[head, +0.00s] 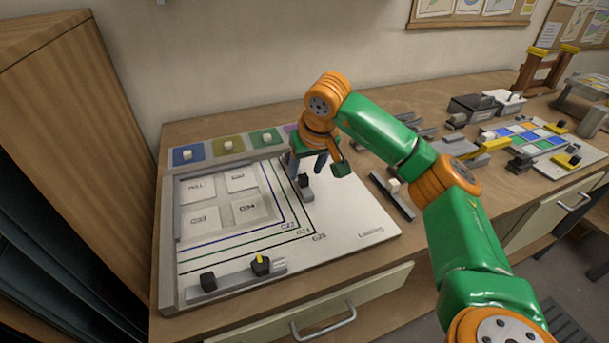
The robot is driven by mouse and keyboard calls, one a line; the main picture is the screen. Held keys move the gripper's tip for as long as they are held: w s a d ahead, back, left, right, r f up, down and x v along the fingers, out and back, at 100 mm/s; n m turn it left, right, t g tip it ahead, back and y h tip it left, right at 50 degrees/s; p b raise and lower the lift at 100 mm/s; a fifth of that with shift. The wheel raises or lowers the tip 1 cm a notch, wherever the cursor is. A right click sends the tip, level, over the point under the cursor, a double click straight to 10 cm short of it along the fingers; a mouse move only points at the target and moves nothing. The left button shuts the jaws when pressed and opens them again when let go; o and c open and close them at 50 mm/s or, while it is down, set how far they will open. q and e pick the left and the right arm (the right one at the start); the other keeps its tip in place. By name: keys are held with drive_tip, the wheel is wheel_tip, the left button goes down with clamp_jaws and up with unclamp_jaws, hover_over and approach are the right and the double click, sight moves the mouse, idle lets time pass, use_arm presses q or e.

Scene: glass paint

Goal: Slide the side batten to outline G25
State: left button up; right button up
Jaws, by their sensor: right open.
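The board (350,222) lies on the bench with nested outlines marked G23, G24 and G25 (319,237). The side batten (307,195) is a short grey bar with a black knob, near the right-hand side of the outlines. Its far part is hidden by my gripper, and I cannot tell whether its edge touches the G25 line. My right gripper (307,167) is open, pointing down over the batten, with its fingertips about the knob's far side; contact is unclear. My left gripper is not in view.
A front batten (235,279) with a black knob and a yellow-marked knob lies along the board's near edge. Coloured squares (226,146) with pale knobs line the back. Tools and a coloured tile panel (527,138) fill the right.

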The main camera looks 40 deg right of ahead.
sight(304, 177)
drive_tip(key=shift+x, duration=1.6)
clamp_jaws()
